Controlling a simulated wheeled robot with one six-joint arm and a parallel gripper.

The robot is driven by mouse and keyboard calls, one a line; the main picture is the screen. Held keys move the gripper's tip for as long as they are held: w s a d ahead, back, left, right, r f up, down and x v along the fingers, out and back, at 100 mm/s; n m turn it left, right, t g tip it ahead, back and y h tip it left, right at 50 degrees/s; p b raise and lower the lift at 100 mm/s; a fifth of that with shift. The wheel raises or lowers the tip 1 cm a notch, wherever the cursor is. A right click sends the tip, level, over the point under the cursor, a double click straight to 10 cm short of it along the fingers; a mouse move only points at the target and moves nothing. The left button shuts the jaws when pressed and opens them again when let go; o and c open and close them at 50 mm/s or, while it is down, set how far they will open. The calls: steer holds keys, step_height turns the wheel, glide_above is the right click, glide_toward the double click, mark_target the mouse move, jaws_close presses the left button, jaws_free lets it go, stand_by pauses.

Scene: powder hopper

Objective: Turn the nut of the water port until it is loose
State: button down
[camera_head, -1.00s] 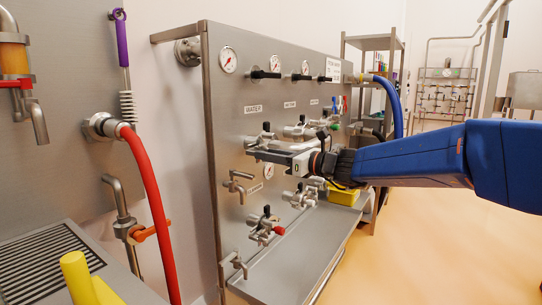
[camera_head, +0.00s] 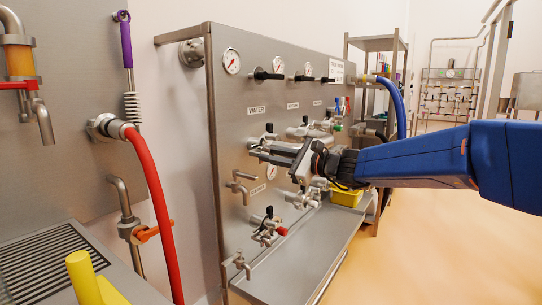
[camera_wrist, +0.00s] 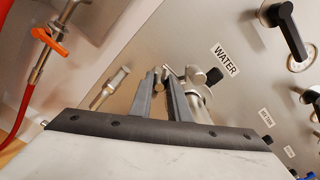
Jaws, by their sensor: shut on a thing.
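The water port (camera_head: 269,137) is a steel fitting with a black-knobbed valve on the steel panel, under the WATER label (camera_head: 257,110). My gripper (camera_head: 262,149) reaches it from the right, its jaws tilted and shut at the port's front end. In the wrist view my two finger tips (camera_wrist: 164,80) close in on the front of the water port (camera_wrist: 198,85), which stands just behind and to the right of them. The nut is mostly hidden by the fingers, and I cannot make out its outline.
A steel tap (camera_head: 239,186) sits just below left of the port. Another valve (camera_head: 267,226) with a red end is lower down, above the steel shelf (camera_head: 300,251). A red hose (camera_head: 153,195) hangs left. A yellow box (camera_head: 346,197) stands at the shelf's far end.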

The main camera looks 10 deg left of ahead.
steer(key=shift+w+a+n, duration=0.15)
steer(key=shift+w+n, duration=0.05)
steer(key=shift+n, duration=0.1)
steer(key=n, duration=0.6)
steer(key=shift+n, duration=0.8)
steer(key=n, duration=0.6)
steer(key=shift+n, duration=0.3)
steer(key=c, duration=1.9)
jaws_free()
steer(key=shift+s+a, duration=0.1)
steer(key=shift+o, duration=0.2)
